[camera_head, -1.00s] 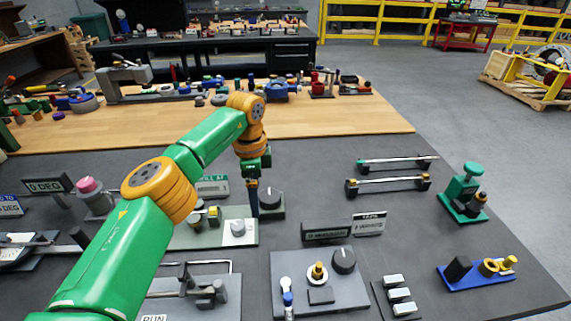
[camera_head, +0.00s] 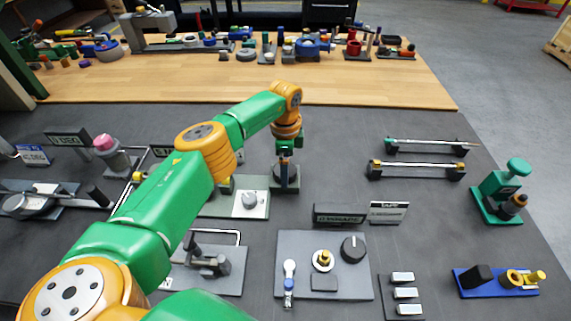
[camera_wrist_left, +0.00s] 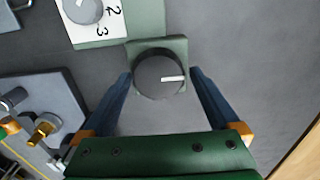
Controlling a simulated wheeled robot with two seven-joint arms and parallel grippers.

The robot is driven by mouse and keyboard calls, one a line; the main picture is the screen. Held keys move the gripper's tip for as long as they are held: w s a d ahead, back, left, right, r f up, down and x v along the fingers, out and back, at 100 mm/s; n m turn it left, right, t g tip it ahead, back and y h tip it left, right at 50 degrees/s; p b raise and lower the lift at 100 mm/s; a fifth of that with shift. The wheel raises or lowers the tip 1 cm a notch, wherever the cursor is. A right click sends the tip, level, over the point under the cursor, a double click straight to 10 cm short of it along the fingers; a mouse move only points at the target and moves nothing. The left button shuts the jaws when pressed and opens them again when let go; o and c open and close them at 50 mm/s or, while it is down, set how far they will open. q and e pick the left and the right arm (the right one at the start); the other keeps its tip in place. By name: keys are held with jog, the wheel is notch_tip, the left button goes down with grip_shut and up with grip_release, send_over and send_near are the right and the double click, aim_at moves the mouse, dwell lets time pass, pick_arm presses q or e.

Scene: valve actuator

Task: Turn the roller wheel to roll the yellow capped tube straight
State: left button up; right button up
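My left gripper (camera_head: 286,160) points down over a dark round knob (camera_head: 286,177) on a green square base. In the left wrist view the knob (camera_wrist_left: 158,75) has a white pointer line and sits between the blue fingers of the gripper (camera_wrist_left: 160,77), which are open with a small gap each side. I cannot tell for sure whether this knob is the roller wheel. A rod with yellow caps (camera_head: 417,166) lies level on a dark stand at right; it may be the yellow capped tube. Some yellow parts (camera_head: 228,185) are partly hidden behind my arm. My right gripper is not in view.
A pale panel with a dial (camera_head: 250,201) stands left of the knob. A grey panel (camera_head: 320,255) with a dark dial, two label signs (camera_head: 340,214), a green press (camera_head: 503,192) and a blue base (camera_head: 495,292) stand around.

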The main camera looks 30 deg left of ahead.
pick_arm(q)
jog(key=shift+s+r, duration=0.1)
jog(key=c, duration=1)
jog(key=shift+m, duration=0.3)
